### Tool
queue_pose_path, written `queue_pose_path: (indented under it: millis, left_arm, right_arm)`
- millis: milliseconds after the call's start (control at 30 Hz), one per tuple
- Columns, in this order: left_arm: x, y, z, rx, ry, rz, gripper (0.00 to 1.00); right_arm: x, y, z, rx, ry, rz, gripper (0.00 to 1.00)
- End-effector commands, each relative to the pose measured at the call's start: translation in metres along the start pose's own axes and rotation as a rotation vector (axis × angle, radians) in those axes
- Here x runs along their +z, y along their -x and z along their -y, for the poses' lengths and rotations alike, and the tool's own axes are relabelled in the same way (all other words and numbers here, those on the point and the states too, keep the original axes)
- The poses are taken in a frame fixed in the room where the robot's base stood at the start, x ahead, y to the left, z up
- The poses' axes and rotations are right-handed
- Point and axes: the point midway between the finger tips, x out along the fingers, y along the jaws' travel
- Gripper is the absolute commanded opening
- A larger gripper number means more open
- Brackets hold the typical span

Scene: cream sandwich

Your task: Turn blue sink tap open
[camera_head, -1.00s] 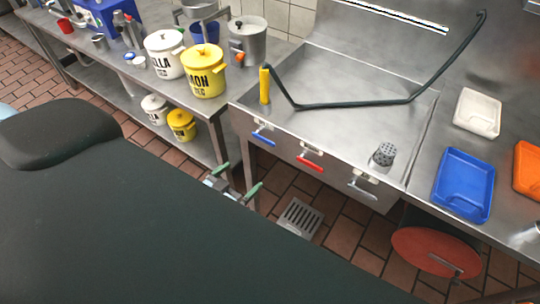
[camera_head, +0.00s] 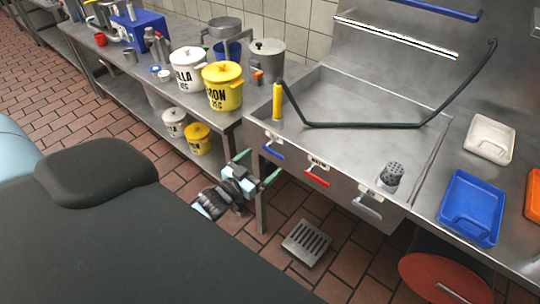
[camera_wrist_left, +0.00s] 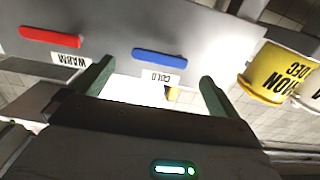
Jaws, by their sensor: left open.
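The blue tap handle (camera_head: 273,151) is on the front panel of the steel sink (camera_head: 345,100), at its left end. It also shows in the left wrist view (camera_wrist_left: 159,59), above a label reading COLD (camera_wrist_left: 155,78). My left gripper (camera_head: 256,169) is open and empty, just below and left of the blue handle in the head view. In the wrist view its two green fingers stand apart, with the blue handle beyond them and not between them. My right gripper is not in view.
A red tap handle (camera_head: 316,178) and a grey handle (camera_head: 367,207) sit further right on the same panel. A yellow pot (camera_head: 222,88) stands on the left counter. A floor drain (camera_head: 306,243) and a red disc (camera_head: 440,277) are below the sink.

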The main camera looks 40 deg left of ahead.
Motion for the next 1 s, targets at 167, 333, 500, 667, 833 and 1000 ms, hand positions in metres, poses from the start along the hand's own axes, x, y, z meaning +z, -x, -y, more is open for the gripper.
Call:
queue_pose_path:
  millis: [167, 333, 500, 667, 833, 1000]
  left_arm:
    - [0.000, -0.027, 0.000, 0.000, 0.000, -0.001, 1.00]
    - [0.001, -0.043, 0.000, -0.001, 0.001, 0.000, 1.00]
    - [0.001, -0.049, 0.000, 0.000, 0.001, 0.001, 1.00]
    - [0.000, -0.049, 0.000, 0.000, 0.001, 0.001, 1.00]
    - [0.001, -0.049, 0.000, 0.000, 0.000, 0.001, 0.88]
    - [0.000, -0.049, 0.000, 0.000, 0.000, 0.001, 0.66]
  right_arm:
    - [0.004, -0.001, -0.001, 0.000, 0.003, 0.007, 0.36]
    - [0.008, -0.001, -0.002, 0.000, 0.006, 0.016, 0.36]
    - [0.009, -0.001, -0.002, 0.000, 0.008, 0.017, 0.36]
    - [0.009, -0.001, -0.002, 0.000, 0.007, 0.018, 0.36]
    - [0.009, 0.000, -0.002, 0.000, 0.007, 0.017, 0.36]
    - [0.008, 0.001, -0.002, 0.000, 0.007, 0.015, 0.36]
